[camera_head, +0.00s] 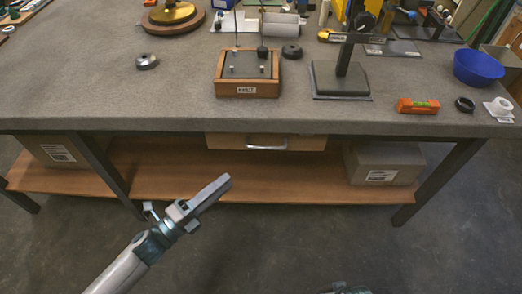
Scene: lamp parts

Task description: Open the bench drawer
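The bench drawer (225,142) is a light wooden front under the middle of the bench top. It has a pale metal handle (267,147) and looks closed. My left gripper (222,184) is in front of and below the drawer, a little left of the handle and apart from it. Its fingers look together, with nothing seen between them. Only a small part of my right arm (347,288) shows at the bottom edge; its gripper's fingers are not visible.
The grey bench top (180,100) carries a wooden-framed box (247,91), a black stand (340,80), an orange level (418,106) and a blue bowl (478,68). Below is a wooden shelf (240,187) with a box (385,163) at right. Bench legs stand at both sides. The floor in front is clear.

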